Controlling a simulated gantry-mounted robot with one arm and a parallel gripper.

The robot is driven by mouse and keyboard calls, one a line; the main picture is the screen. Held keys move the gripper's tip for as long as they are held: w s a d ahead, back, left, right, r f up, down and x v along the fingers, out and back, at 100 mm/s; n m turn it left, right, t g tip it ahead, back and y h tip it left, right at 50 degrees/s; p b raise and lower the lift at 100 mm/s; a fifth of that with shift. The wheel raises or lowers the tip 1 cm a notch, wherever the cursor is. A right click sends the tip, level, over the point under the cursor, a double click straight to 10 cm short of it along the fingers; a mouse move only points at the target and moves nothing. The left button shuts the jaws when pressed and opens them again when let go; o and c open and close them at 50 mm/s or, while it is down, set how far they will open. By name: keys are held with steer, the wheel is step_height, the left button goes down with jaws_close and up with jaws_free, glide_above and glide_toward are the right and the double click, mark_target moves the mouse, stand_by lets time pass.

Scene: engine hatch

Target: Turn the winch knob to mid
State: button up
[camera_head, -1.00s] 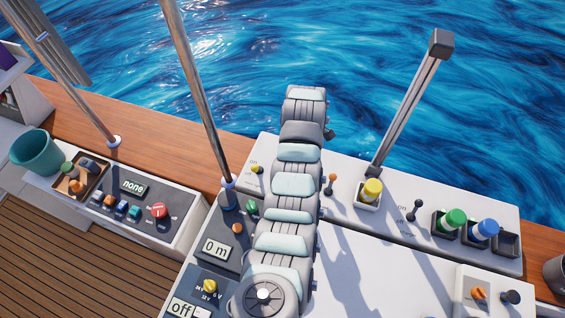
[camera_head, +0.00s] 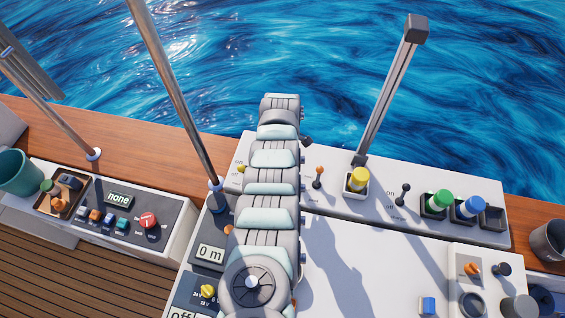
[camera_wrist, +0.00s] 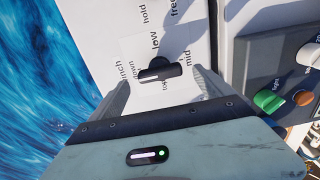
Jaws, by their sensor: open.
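The winch knob (camera_wrist: 160,73) is a black knob with a white line across its bar, on a white panel in the wrist view. The line lies nearly level in the picture; I cannot tell which end is the pointer. The label "low" (camera_wrist: 154,40) is above it and "mid" (camera_wrist: 186,76) is to its right. My gripper (camera_wrist: 164,84) is open, with one finger on each side of the knob. I cannot tell whether either finger touches it. In the head view my arm hides the gripper and the knob.
A dark panel with a green knob (camera_wrist: 269,101) and a brown knob (camera_wrist: 303,98) lies right in the wrist view. A metal pole (camera_head: 178,92) rises left.

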steer(key=shift+f+b, duration=0.9)
steer(key=shift+f, duration=0.45)
steer(key=shift+c, duration=0.2)
steer(key=c, duration=1.3)
